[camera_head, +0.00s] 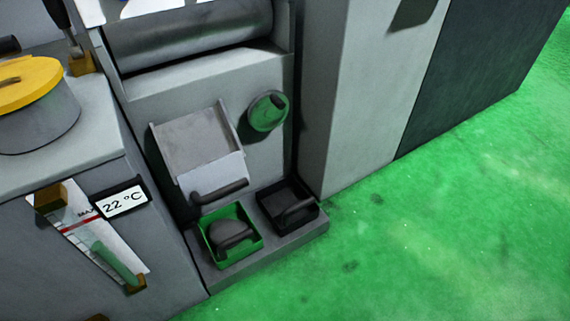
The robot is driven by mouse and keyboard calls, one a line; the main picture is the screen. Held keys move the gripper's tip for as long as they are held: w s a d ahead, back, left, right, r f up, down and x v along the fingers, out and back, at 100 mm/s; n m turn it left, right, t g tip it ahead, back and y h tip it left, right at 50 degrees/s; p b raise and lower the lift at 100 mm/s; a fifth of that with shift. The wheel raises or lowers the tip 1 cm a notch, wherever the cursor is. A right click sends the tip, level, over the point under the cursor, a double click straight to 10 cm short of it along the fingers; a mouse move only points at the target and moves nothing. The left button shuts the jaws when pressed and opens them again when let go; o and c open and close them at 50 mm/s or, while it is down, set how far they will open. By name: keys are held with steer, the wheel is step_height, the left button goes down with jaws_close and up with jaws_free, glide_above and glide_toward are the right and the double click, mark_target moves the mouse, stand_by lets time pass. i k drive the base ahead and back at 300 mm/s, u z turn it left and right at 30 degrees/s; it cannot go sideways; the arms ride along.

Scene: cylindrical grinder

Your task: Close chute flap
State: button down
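The chute (197,140) is a grey, sloping, open-topped channel with raised sides on the front of the machine. At its lower end is a paler flap (212,176) with a dark bar handle (219,192) along its lower edge. The flap slopes down toward the green bin below, in line with the chute floor. I cannot tell for certain whether it is hinged open or shut. My gripper is not in view.
A green bin (257,243) holding a dark rounded thing and a black bin (317,203) stand on a low grey ledge (270,251). A green knob (268,111) is right of the chute. A gauge and a "22 °C" display (124,200) are left. Green floor (430,230) is clear at right.

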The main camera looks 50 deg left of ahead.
mark_target(204, 184)
steer(key=z, duration=0.1)
steer(key=k, duration=0.75)
steer(key=u, duration=1.25)
steer(key=i, duration=0.5)
steer(key=z, duration=0.1)
